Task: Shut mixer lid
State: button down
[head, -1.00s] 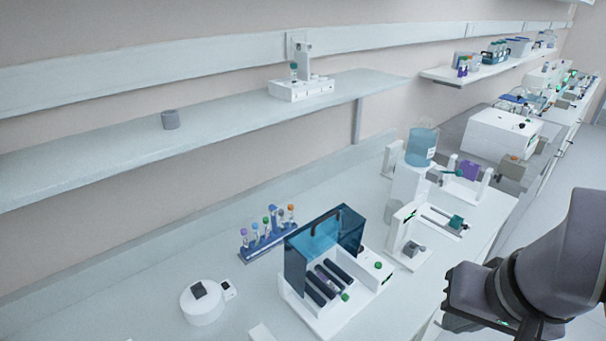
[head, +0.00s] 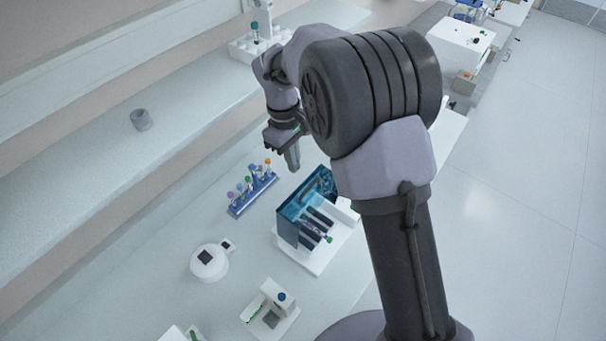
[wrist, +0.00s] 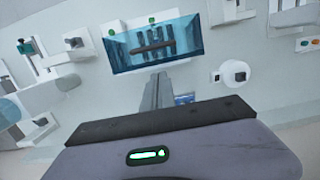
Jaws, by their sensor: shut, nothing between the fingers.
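The mixer (head: 318,258) is a white box on the bench with dark rollers and a tube on it. Its clear blue lid (head: 290,228) stands up along the mixer's back side, so it is open, and the rollers show in front of it. In the wrist view the lid (wrist: 120,54) is at upper middle, with a dark bar, likely its handle (wrist: 153,47), across it. My gripper (head: 293,165) is shut and empty, pointing down above and behind the lid, apart from it. In the wrist view its fingers (wrist: 157,92) end just below the lid in the picture.
A blue rack (head: 252,192) with several capped tubes stands left of the mixer. A round white device (head: 209,263) and a white unit with a blue button (head: 270,307) are nearer.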

aim_at(310, 204)
jog(key=shift+s+d+f, duration=0.5)
jog(key=shift+d+f, duration=0.15)
jog(key=shift+f, duration=0.15)
jog(key=shift+s+d+f, duration=0.5)
jog(key=shift+d+f, duration=0.15)
jog(key=shift+f, duration=0.15)
jog(key=shift+d+b, duration=0.1)
jog(key=shift+b, duration=0.2)
